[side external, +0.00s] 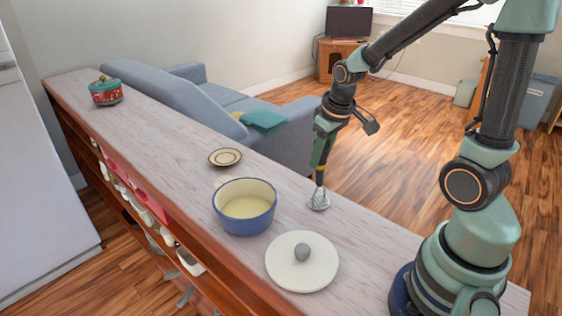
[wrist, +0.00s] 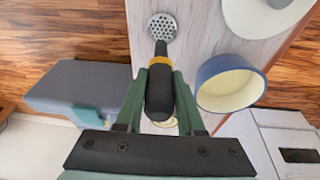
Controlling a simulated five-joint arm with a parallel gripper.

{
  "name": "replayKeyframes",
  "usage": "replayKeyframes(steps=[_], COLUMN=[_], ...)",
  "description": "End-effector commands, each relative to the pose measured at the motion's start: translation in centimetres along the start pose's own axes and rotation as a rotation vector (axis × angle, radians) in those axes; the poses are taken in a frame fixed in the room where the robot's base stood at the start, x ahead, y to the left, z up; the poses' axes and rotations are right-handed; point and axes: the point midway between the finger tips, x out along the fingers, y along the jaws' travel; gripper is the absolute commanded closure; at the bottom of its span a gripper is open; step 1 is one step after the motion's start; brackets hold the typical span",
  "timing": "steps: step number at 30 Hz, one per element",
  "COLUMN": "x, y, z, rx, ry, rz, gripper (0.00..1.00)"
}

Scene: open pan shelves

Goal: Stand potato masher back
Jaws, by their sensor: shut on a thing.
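My gripper (side external: 321,160) is shut on the potato masher's black handle (wrist: 159,92). The masher hangs head down and close to upright, with a yellow collar below the handle. Its perforated metal head (side external: 318,202) is at the countertop, to the right of the blue pot (side external: 245,218); I cannot tell whether it touches. In the wrist view the head (wrist: 162,27) shows beyond my fingers, over the pale countertop. The pot is open, with a cream inside, and stands apart from the masher.
A white lid with a grey knob (side external: 302,275) lies in front of the pot. A small saucer (side external: 225,157) lies behind it. The counter (side external: 165,135) between saucer and red pot is clear.

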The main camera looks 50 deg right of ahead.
Motion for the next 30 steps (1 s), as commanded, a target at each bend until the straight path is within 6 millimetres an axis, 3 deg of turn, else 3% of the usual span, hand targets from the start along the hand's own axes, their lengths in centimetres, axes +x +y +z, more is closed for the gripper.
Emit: replayKeyframes(steps=[12, 13, 15, 30], x=[0.22, 0.22, 0.22, 0.23], y=[-0.01, -0.01, -0.01, -0.02], z=[0.05, 0.05, 0.05, 0.08], rx=[0.0, 0.0, 0.0, 0.0], ry=[0.0, 0.0, 0.0, -0.001], rz=[0.0, 0.0, 0.0, 0.0], gripper=[1.0, 0.55, 0.28, 0.28])
